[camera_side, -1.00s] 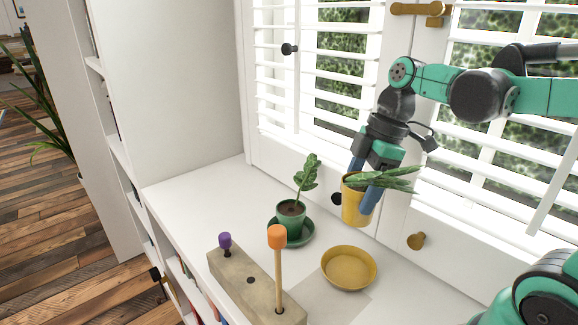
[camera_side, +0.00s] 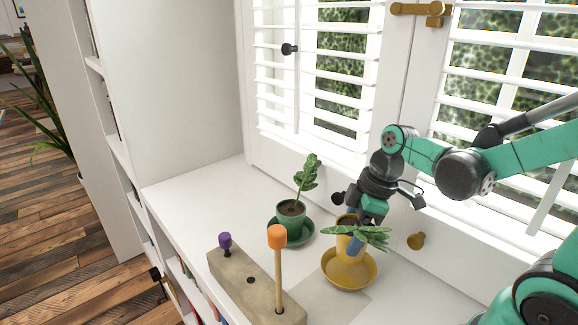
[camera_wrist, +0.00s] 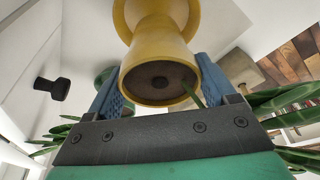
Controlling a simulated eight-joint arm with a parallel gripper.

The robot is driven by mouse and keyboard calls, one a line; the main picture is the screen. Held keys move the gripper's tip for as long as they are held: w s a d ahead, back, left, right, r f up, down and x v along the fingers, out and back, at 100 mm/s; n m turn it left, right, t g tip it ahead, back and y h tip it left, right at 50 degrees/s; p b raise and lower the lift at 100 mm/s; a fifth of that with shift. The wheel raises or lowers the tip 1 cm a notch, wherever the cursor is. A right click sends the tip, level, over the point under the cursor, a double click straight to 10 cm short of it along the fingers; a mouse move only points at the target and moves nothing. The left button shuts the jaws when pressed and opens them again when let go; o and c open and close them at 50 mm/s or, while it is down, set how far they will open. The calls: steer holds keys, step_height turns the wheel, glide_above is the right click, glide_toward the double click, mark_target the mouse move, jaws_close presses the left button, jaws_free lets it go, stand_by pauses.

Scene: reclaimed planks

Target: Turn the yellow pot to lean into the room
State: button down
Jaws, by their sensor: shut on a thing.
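The yellow pot (camera_side: 342,246) is upright in my gripper (camera_side: 350,236), low over the yellow saucer (camera_side: 349,282). Its base appears to be within the saucer; whether it touches is hard to tell.
A green pot (camera_side: 291,209) with an upright plant stands on a green saucer to the left. A wooden block (camera_side: 250,281) with a purple peg and a tall orange-topped peg is in front. Shuttered windows with knobs stand behind. The white shelf top is clear at far left.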

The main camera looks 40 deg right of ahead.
steer(key=shift+s+f, duration=0.1)
steer(key=shift+f, duration=1.7)
jaws_free()
steer(key=shift+r, duration=0.1)
